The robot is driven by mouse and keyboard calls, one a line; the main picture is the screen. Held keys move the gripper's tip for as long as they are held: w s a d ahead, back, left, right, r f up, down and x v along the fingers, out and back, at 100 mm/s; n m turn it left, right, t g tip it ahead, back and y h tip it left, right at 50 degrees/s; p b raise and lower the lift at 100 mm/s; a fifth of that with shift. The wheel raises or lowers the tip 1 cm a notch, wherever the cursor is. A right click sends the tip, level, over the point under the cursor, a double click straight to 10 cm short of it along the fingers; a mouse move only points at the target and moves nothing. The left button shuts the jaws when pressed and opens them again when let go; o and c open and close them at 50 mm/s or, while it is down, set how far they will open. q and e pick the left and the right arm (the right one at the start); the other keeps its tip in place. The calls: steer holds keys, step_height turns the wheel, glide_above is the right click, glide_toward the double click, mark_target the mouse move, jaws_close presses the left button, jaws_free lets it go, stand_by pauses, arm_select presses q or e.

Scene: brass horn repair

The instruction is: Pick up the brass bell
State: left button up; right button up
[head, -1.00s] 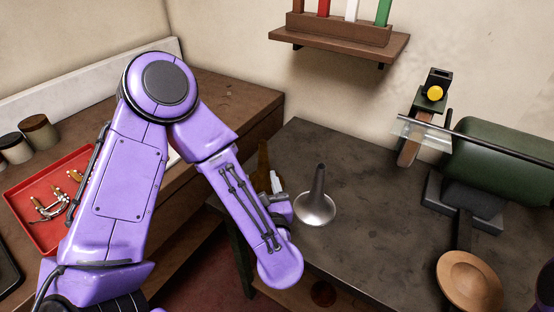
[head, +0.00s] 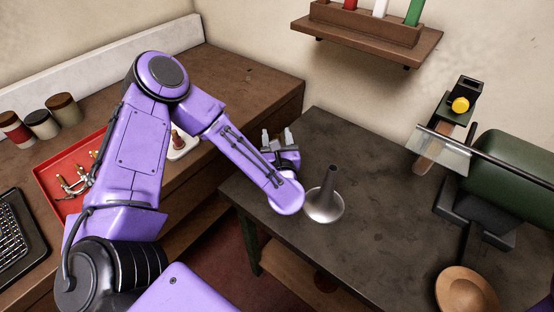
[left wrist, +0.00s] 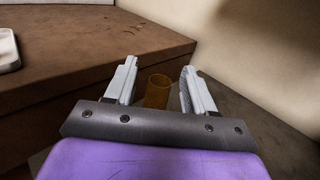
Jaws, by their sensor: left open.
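A brass-coloured tube (left wrist: 156,91), which looks like part of the brass bell, stands between the two fingers in the left wrist view. Its lower part is hidden behind the gripper's palm, and in the head view the arm and gripper hide it. My left gripper (head: 277,137) is open over the back left part of the dark bench; in the left wrist view its fingers (left wrist: 159,72) lie either side of the tube with gaps showing. A grey, flared bell shape (head: 324,206) with a dark upright stem stands on the bench just right of my left wrist. My right gripper is not in view.
The dark bench top (head: 375,215) is clear right of the grey flare. A green machine (head: 508,170) and a round wooden piece (head: 466,289) are at the right. A wooden shelf (head: 372,40) hangs above. A red tray (head: 55,200) lies on the left workbench.

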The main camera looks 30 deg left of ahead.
arm_select(q)
jaws_close()
